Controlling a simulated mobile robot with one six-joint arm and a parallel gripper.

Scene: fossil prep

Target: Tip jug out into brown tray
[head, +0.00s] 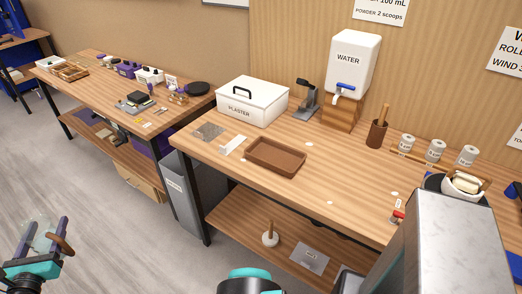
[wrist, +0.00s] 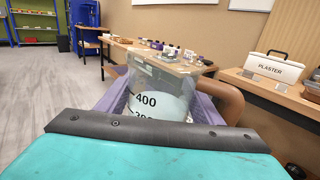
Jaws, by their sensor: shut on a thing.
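My gripper (head: 42,240) shows at the lower left of the head view, out over the floor and away from the tables. It is shut on a clear jug (wrist: 155,92) with printed marks such as 400 and a brown handle (wrist: 225,102). The jug also shows in the head view (head: 38,238). Something pale fills part of the jug in the wrist view; I cannot tell what it is. The brown tray (head: 276,167) lies on the near table, in front of the plaster box, and looks empty. The gripper is well to the left of the tray.
A white plaster box (head: 251,102), a water dispenser (head: 352,65), a dark stand (head: 306,100) and a wooden cup (head: 377,132) stand behind the tray. A grey bin (head: 184,190) stands between the two tables. A tall grey block (head: 437,240) rises at lower right. Floor at left is clear.

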